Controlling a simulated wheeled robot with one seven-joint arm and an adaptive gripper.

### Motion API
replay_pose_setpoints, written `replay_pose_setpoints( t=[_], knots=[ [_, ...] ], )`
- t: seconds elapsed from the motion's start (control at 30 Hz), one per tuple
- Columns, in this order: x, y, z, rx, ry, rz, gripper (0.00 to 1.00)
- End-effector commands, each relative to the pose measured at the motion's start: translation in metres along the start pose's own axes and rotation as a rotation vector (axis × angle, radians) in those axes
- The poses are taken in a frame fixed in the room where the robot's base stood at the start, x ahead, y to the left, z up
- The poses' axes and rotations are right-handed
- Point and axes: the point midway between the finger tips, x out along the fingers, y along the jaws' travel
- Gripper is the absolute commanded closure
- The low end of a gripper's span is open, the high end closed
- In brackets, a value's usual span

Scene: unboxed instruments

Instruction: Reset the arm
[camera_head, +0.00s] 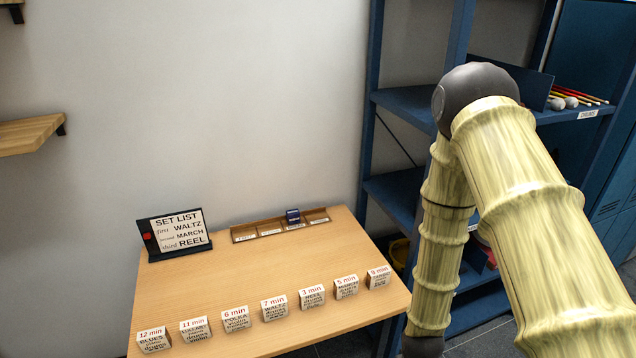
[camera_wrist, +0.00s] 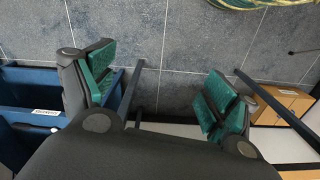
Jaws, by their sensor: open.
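My gripper (camera_wrist: 158,92) shows in the wrist view with its two green-padded fingers wide apart and nothing between them. Grey floor tiles lie beyond the fingers. In the head view my arm, with a bamboo-like surface, rises at the right and bends down beside the table; my gripper is not visible there. The wooden table (camera_head: 330,252) stands left of the arm, and the arm's lower end is off its right side.
Several labelled blocks (camera_head: 274,307) stand in a row along the table's front. A set list sign (camera_head: 180,232) stands at its left. A slotted wooden rack (camera_head: 270,232) with a dark blue item (camera_head: 293,216) lies at the back. Blue shelving (camera_head: 402,102) stands behind my arm.

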Motion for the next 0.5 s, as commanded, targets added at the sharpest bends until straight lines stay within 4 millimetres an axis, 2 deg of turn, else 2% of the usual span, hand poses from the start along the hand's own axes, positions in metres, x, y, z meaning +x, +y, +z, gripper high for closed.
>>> replay_pose_setpoints(
  t=[0.03, 0.1, 0.3, 0.4, 0.5],
  knots=[
    [0.014, -0.002, 0.025, 0.018, -0.009, -0.003, 0.13],
    [0.028, -0.004, 0.054, 0.047, -0.011, -0.004, 0.13],
    [0.052, -0.012, 0.132, 0.126, -0.008, -0.007, 0.13],
    [0.056, -0.015, 0.160, 0.156, -0.005, -0.009, 0.13],
    [0.058, -0.018, 0.177, 0.176, -0.003, -0.010, 0.13]
  ],
)
